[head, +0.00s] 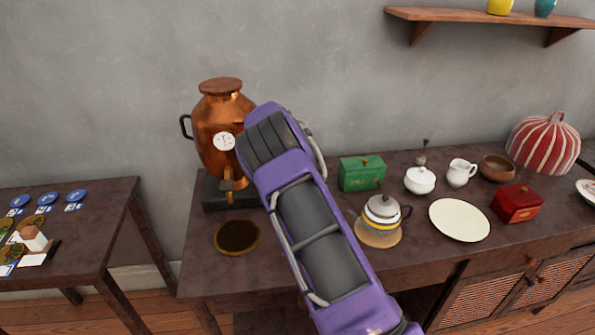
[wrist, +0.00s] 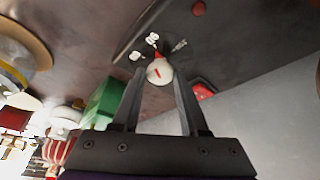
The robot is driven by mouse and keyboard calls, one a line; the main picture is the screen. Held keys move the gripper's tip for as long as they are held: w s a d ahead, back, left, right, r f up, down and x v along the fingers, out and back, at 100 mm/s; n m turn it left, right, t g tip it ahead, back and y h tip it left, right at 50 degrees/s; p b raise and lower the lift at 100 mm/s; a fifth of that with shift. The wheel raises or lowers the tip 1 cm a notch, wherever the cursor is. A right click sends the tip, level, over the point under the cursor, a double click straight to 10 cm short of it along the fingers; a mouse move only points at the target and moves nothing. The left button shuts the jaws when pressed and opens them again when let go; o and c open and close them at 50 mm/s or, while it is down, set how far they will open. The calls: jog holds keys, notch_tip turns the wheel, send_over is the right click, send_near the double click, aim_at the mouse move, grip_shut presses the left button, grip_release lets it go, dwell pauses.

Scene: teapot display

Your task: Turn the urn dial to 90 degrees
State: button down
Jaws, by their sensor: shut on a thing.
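The copper urn (head: 222,108) stands on a dark base (head: 222,196) at the back left of the table, with a white round gauge (head: 224,141) on its front. The urn dial (wrist: 160,71) is a small pale round knob with a red mark, on a dark panel with white markings (wrist: 152,39) in the wrist view. My gripper (wrist: 159,78) has one finger on each side of the dial and is shut on it. In the head view my purple arm hides the gripper and the dial.
A green box (head: 361,173), a teapot (head: 382,213) on a round mat and a white plate (head: 459,220) are right of my arm. A dark round mat (head: 236,237) lies in front of the urn. A side table (head: 90,240) stands at left.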

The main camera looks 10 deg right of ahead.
dwell(0.3)
jog(key=shift+c, duration=2.2)
grip_release()
jog(key=p+v, duration=0.1)
jog(key=v, duration=1.6)
jog(key=shift+r, duration=0.2)
jog(key=shift+a, duration=0.15)
